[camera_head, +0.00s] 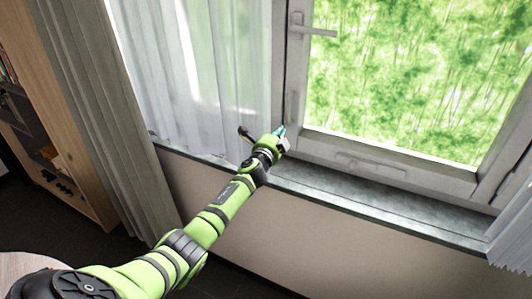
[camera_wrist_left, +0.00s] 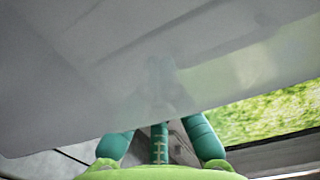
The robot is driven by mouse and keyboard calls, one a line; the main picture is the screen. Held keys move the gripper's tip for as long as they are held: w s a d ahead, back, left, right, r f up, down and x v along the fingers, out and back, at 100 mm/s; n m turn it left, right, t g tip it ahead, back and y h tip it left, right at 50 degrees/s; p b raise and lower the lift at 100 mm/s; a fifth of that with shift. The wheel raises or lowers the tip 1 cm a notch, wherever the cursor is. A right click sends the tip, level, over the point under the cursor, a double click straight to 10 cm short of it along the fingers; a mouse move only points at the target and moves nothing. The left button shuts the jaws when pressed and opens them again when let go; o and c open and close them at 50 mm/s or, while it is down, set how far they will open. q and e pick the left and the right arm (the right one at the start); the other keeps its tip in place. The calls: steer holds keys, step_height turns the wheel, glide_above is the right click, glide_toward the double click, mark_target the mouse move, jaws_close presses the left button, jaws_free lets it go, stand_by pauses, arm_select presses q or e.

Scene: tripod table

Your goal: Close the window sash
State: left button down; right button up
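The window sash (camera_head: 385,170) is a pale grey frame around a large pane with green foliage behind it. Its lever handle (camera_head: 314,31) sticks out to the right from the upper left stile. I cannot tell whether the sash stands slightly ajar. My left gripper (camera_head: 281,131) is at the lower left corner of the sash, just above the sill; contact is unclear. In the left wrist view its teal fingers (camera_wrist_left: 160,140) are spread, with nothing seen between them. A smooth pale surface fills the upper part of that view. My right gripper is not in view.
A sheer white curtain (camera_head: 205,75) hangs just left of the gripper, with a grey drape (camera_head: 115,120) beyond it. Another curtain (camera_head: 513,235) hangs at the lower right. The dark sill (camera_head: 400,215) is bare. A wooden shelf (camera_head: 62,100) stands at far left.

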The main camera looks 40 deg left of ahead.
arm_select(q)
steer(key=a+v, duration=0.1)
steer(key=v, duration=0.9)
steer(key=s+d+f+n+g, duration=0.1)
steer(key=s+f+n+g, duration=0.2)
steer(key=f, duration=0.9)
steer(key=s+d+f+n+g, duration=0.15)
steer(key=s+f, duration=0.25)
steer(key=f, duration=0.7)
steer(key=s+d+f+n+g+h, duration=0.25)
steer(key=s+f+g, duration=0.25)
steer(key=s+f, duration=0.85)
steer(key=s+d+f+n+g, duration=0.2)
steer(key=s+d+f, duration=0.2)
steer(key=s, duration=0.7)
steer(key=s+d+f+n+g+h, duration=0.1)
steer(key=s+d+f, duration=0.3)
steer(key=s+f, duration=0.4)
steer(key=s+d+f+n+g, duration=0.3)
steer(key=s+d+f+g, duration=0.1)
steer(key=s, duration=1.1)
step_height(320, 180, down, 2)
steer(key=shift+s+d+f, duration=0.15)
steer(key=shift+d, duration=0.45)
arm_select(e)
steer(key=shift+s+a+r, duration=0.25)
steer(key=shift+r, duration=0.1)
